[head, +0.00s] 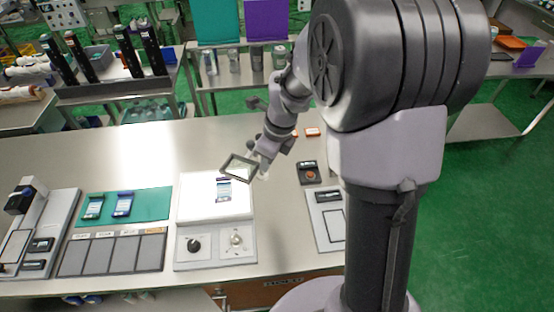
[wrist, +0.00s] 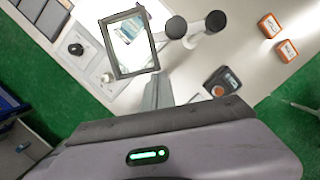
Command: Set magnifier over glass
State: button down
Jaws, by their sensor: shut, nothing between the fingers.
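The magnifier (head: 239,167) is a dark square frame raised above the white lit pad (head: 205,213). In the wrist view the magnifier (wrist: 154,58) frames a blue-and-white patch, seemingly the glass (wrist: 128,30). My gripper (head: 264,168) is beside the frame's right side; its grey fingers (wrist: 158,92) are shut and empty, close to the frame's edge. I cannot tell whether they touch it.
A green mat (head: 150,203) with two phone-like pieces lies left of the pad, behind a grey compartment tray (head: 112,255). A black device (head: 308,172) with an orange knob and small orange boxes (wrist: 286,50) lie right.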

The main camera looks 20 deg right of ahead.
aim_at(241, 163)
jog(key=a, duration=0.1)
jog(key=w+a, duration=0.1)
jog(key=a, duration=0.1)
jog(key=shift+w+a+m+p, duration=0.1)
jog(key=shift+m+p, duration=0.2)
jog(key=shift+w+a+p, duration=0.35)
jog(key=shift+w+a, duration=0.3)
jog(key=shift+a, duration=0.25)
jog(key=shift+w+a, duration=0.25)
jog(key=shift+w+r, duration=0.1)
jog(key=shift+r, duration=0.05)
